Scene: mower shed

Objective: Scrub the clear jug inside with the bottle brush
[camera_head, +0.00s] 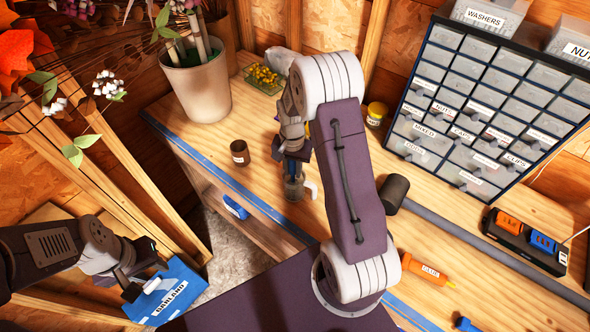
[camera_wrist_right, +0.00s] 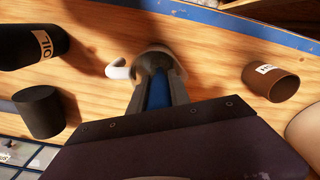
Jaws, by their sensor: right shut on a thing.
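The clear jug (camera_head: 293,190) stands on the workbench below my right gripper, its pale handle out to the right. In the right wrist view the jug (camera_wrist_right: 172,60) is straight ahead of the fingers, with its white handle at the left. My right gripper (camera_head: 292,152) is shut on a blue handle (camera_wrist_right: 157,94), apparently the bottle brush, pointing down at the jug. The bristles are hidden, so I cannot tell how deep it reaches. My left gripper (camera_head: 131,284) is low at the left, against a blue labelled box; its jaw opening is unclear.
A brown pot (camera_head: 239,152) stands left of the jug. A black cylinder (camera_head: 394,193) and a dark oil container (camera_wrist_right: 30,42) are on the other side. A plant pot (camera_head: 202,92), yellow-filled tray (camera_head: 263,78) and drawer cabinet (camera_head: 480,110) stand farther back.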

